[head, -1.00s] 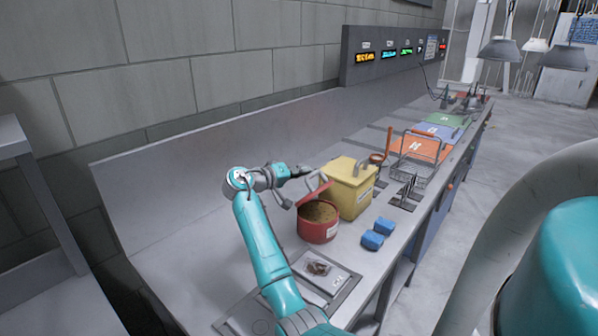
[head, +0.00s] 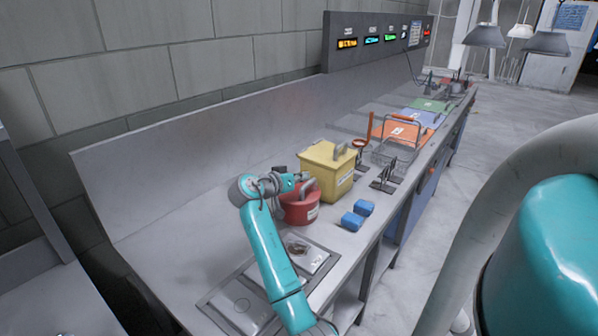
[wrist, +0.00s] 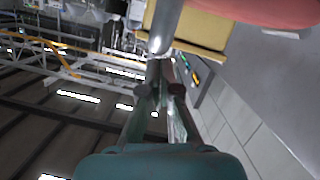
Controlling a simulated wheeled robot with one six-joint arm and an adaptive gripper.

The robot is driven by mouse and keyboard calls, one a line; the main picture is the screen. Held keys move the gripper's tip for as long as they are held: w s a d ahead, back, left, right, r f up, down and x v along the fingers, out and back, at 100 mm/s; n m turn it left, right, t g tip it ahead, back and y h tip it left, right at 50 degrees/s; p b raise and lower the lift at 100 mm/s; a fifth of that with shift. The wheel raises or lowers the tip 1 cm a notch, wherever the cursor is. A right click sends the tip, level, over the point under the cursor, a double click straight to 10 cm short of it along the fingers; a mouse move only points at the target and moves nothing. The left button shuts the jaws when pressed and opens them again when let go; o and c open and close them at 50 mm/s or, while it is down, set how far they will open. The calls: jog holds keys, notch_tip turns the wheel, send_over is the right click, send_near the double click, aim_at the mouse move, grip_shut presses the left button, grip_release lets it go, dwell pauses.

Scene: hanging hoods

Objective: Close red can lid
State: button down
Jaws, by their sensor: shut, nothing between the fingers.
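The red can (head: 299,213) stands on the grey bench in front of the yellow box, in the middle of the head view. Its lid now lies low over the can's mouth, and the brown contents no longer show. I cannot tell whether the lid is fully down, since my arm hides part of it. My gripper (head: 302,179) is at the can's top, beside the lid's grey handle. In the wrist view my gripper (wrist: 161,90) is shut and empty. A red part of the can (wrist: 265,10) shows there at the top right.
The yellow box (head: 327,172) stands close behind the can. Blue blocks (head: 358,215) lie to its right. A wire basket (head: 395,143) and dark metal stands are farther along the bench. A panel with a picture (head: 300,252) lies in front of the can.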

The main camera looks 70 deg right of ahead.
jog(key=shift+s+a+f, duration=0.1)
jog(key=shift+s+f, duration=0.25)
jog(key=shift+f, duration=0.1)
jog(key=shift+f, duration=0.1)
jog(key=v, duration=1.2)
dwell(0.3)
